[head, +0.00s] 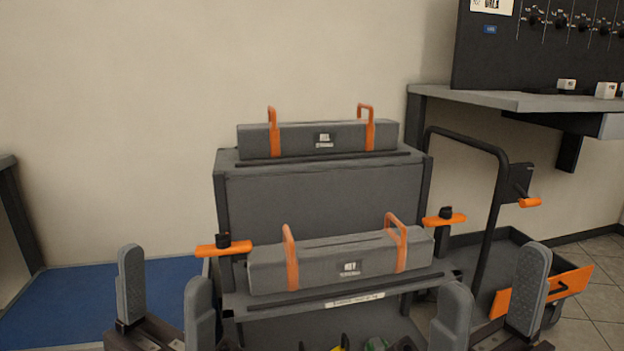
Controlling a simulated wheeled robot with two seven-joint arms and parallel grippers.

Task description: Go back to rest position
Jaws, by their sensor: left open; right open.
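My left gripper (163,300) is at the lower left of the head view, with its two grey fingers wide apart and nothing between them. My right gripper (492,305) is at the lower right, also open and empty. Both are in front of a grey two-level stand and apart from the cases on it. One long grey case (322,269) with two orange handles lies on the lower level. A similar grey case (340,136) with orange handles lies on the upper level.
The stand (320,192) has orange knobs (445,219) at both sides. A black cart (480,262) with an orange panel stands at right, below a wall shelf (510,99). A blue mat (100,290) covers floor at left. Small items at the bottom edge are partly cut off.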

